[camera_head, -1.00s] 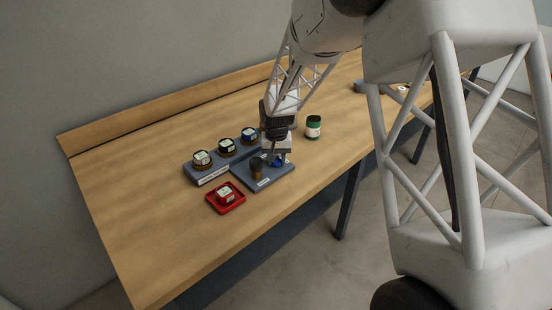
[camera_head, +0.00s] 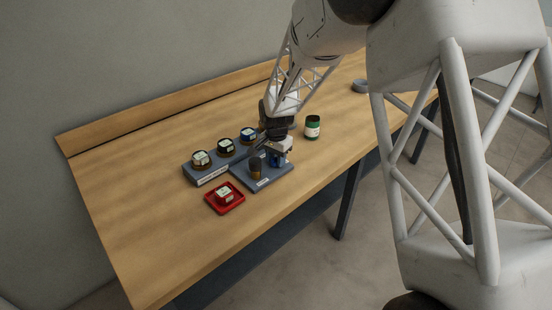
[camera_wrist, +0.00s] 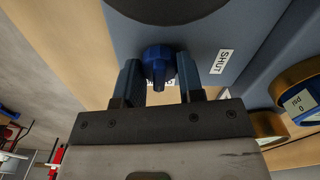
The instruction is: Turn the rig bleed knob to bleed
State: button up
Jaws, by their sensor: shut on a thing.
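The blue bleed knob (camera_wrist: 158,65) sits between the two fingers of my gripper (camera_wrist: 159,75), which is shut on it. The knob's pointed end faces the gripper side of the wrist view. A white SHUT label (camera_wrist: 221,62) is on the plate right of the knob. Another label (camera_wrist: 157,84) lies below the knob, mostly hidden. In the head view my gripper (camera_head: 279,160) is down over the grey-blue rig base (camera_head: 262,183), and a bit of blue shows under it. A dark and brass cylinder (camera_head: 255,167) stands left of the gripper on the rig.
A rack (camera_head: 212,177) with several round gauges stands left of the rig. A red tray (camera_head: 225,208) holds a red item in front. A green and white can (camera_head: 312,127) stands right of my gripper. A gauge reading 0 psi (camera_wrist: 300,104) shows at right.

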dwell(0.3)
jog(key=o, duration=0.9)
jog(key=shift+r, duration=0.15)
jog(key=shift+r, duration=3.75)
